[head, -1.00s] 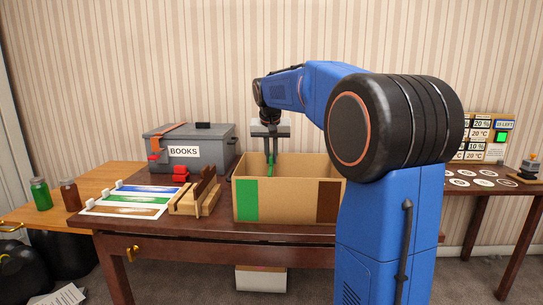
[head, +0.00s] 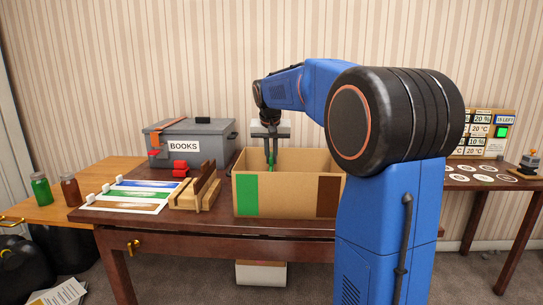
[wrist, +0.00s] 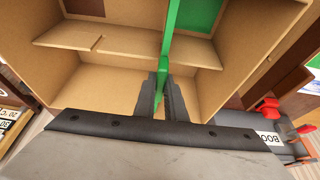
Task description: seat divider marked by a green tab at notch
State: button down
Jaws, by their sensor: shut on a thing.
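My gripper (wrist: 162,98) is shut on the green-edged divider (wrist: 168,50), which shows as a narrow green strip in the wrist view. In the head view my gripper (head: 270,152) is over the open cardboard box (head: 287,203), with the green piece (head: 271,160) between its jaws, partly hidden by the front wall. In the wrist view a cardboard partition (wrist: 130,45) runs across the box and has a notch (wrist: 98,43) to the left of the divider. The divider crosses the partition line; I cannot tell whether it sits in a notch.
A wooden rack (head: 192,197) with brown boards stands left of the box. Colour-striped cards (head: 130,197) lie beside it. Two jars (head: 41,190) are far left.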

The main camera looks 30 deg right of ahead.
jog(key=c, duration=1.7)
grip_release()
jog(key=shift+c, duration=0.2)
jog(key=w+d+v, duration=0.1)
jog(key=v, duration=2.1)
jog(key=shift+w+r, duration=0.3)
jog(key=shift+r, duration=0.1)
jog(key=shift+d, duration=0.1)
